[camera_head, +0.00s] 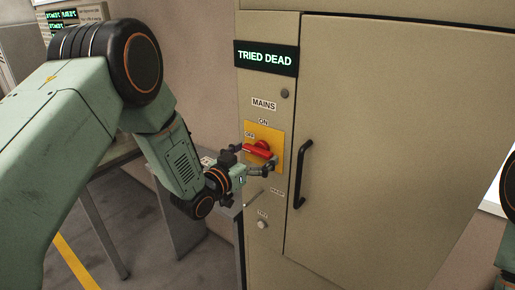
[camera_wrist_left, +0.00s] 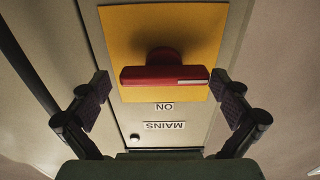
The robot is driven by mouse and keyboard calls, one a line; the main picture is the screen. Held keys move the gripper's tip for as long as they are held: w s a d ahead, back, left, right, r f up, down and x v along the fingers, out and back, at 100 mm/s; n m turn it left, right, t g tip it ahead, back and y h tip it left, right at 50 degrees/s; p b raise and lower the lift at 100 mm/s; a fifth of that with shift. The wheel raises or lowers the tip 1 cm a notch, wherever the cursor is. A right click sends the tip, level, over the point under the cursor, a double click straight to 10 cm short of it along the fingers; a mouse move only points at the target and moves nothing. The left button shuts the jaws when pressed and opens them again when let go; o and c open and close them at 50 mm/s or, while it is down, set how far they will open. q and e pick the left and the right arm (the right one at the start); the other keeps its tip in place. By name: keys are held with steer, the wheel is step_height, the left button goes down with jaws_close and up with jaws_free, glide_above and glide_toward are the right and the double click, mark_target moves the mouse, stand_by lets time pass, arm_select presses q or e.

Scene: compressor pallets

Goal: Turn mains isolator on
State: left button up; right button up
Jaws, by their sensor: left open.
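The mains isolator is a red rotary handle (camera_head: 258,150) on a yellow plate (camera_head: 276,134) on the beige cabinet. The handle lies across the plate, its white mark at the left end in the head view, on the OFF label's side. The ON label (camera_head: 263,121) is above it. In the wrist view, which is upside down, the handle (camera_wrist_left: 165,76) lies level with ON below it. My left gripper (camera_head: 254,159) is open in front of the handle. Its fingers stand apart to either side of the handle in the wrist view; contact is not visible. My right gripper is out of view.
A lit sign (camera_head: 265,58) above reads TRIED DEAD. The cabinet door has a black pull handle (camera_head: 303,174) just right of the isolator. A small knob (camera_head: 263,225) sits below the plate. A grey bench (camera_head: 105,207) stands behind my left arm.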

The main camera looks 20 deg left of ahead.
arm_select(q)
steer(key=shift+w+d, duration=0.1)
steer(key=shift+w, duration=0.25)
steer(key=shift+w+a, duration=0.15)
steer(key=shift+a, duration=0.05)
steer(key=shift+w+d, duration=0.1)
steer(key=shift+c, duration=0.2)
steer(key=shift+d, duration=0.1)
steer(key=shift+c, duration=1.4)
steer(key=shift+a, duration=0.2)
steer(key=c, duration=0.5)
steer(key=shift+d, duration=0.1)
steer(key=shift+c, duration=0.7)
